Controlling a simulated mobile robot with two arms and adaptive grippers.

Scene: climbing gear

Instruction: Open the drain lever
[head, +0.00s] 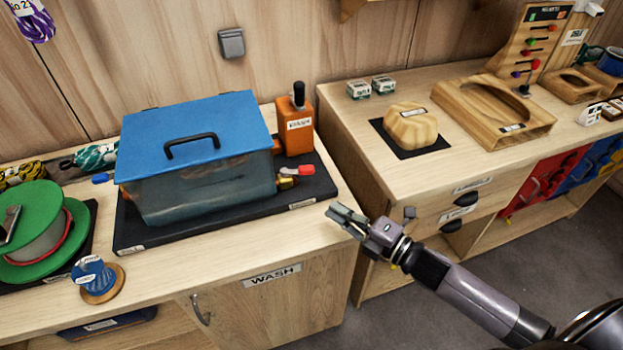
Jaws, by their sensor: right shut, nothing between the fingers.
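A wash tank (195,195) with clear walls and a blue lid (190,125) stands on a black tray (128,230) on the left bench. The lid is down and has a black handle. A brass valve with a red lever (281,171) sticks out low on the tank's right side; this looks like the drain lever. A blue lever (102,178) sticks out on the left side. My right gripper (342,216) is shut and empty, in front of the bench's right end, to the right of and below the red lever, apart from it. My left gripper is out of view.
An orange bottle (294,128) with a black top stands behind the valve. A green spool (38,235) and a blue round item (90,275) are at the left. The right bench holds a wooden block (411,122) and a wooden tray (492,112). A gap separates the benches.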

